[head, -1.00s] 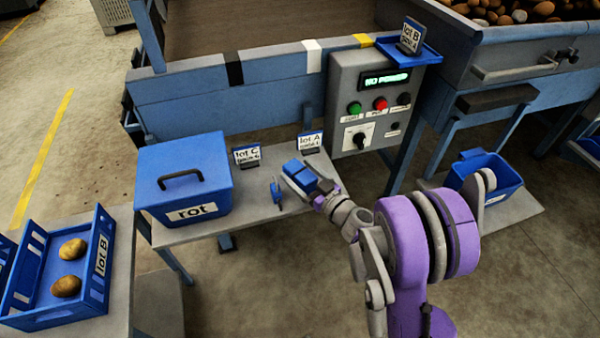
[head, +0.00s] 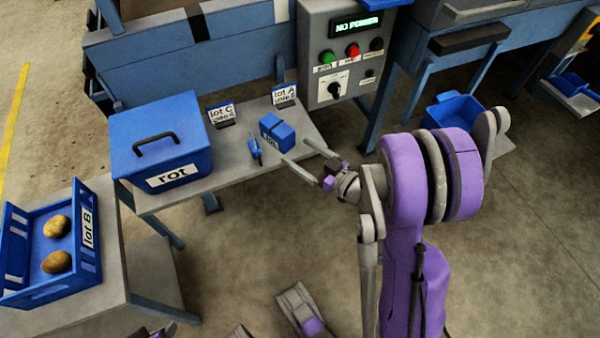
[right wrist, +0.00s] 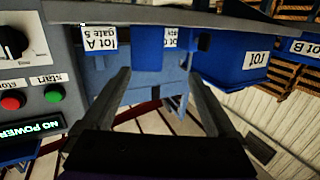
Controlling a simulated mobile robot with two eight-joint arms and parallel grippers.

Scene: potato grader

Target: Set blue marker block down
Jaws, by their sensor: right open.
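The blue marker block (head: 277,131) rests on the grey table near its right end, in front of the lot A card (head: 284,95). My right gripper (head: 298,156) is open and empty, just off the table's right front edge. Its fingers point toward the block with a gap between. In the right wrist view the block (right wrist: 147,48) shows ahead, between the lines of the two open fingers (right wrist: 158,100).
A small blue tool (head: 255,151) lies left of the block. The lot C card (head: 222,114) and the blue rot box (head: 165,150) stand farther left. The control panel (head: 335,60) rises behind the table. A lot B crate (head: 90,232) holds two potatoes.

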